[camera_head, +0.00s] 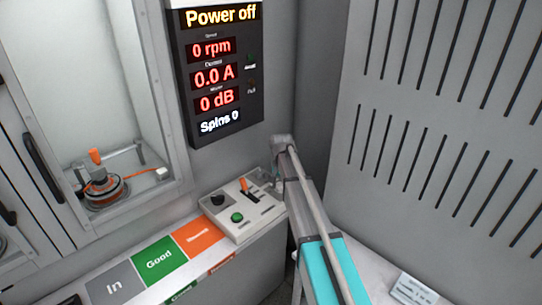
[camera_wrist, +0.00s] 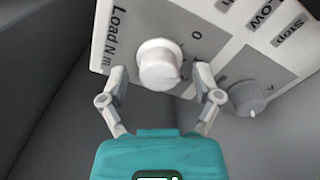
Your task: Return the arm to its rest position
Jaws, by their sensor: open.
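My gripper (camera_wrist: 162,85) is open in the wrist view, with its fingers on either side of a white knob (camera_wrist: 158,64) on a control panel (camera_wrist: 200,20). I cannot tell whether the fingers touch the knob. In the head view my teal and grey arm (camera_head: 318,235) reaches up from the bottom to the right end of the control box (camera_head: 243,205). The gripper itself is mostly hidden there behind the arm's end.
The control box has an orange lever (camera_head: 247,187), a green button (camera_head: 237,217) and a dark knob (camera_head: 217,200). A display (camera_head: 214,75) reads "Power off" and 0 rpm. A cabinet (camera_head: 110,90) with a motor (camera_head: 103,190) is left; a slotted wall (camera_head: 440,120) is right.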

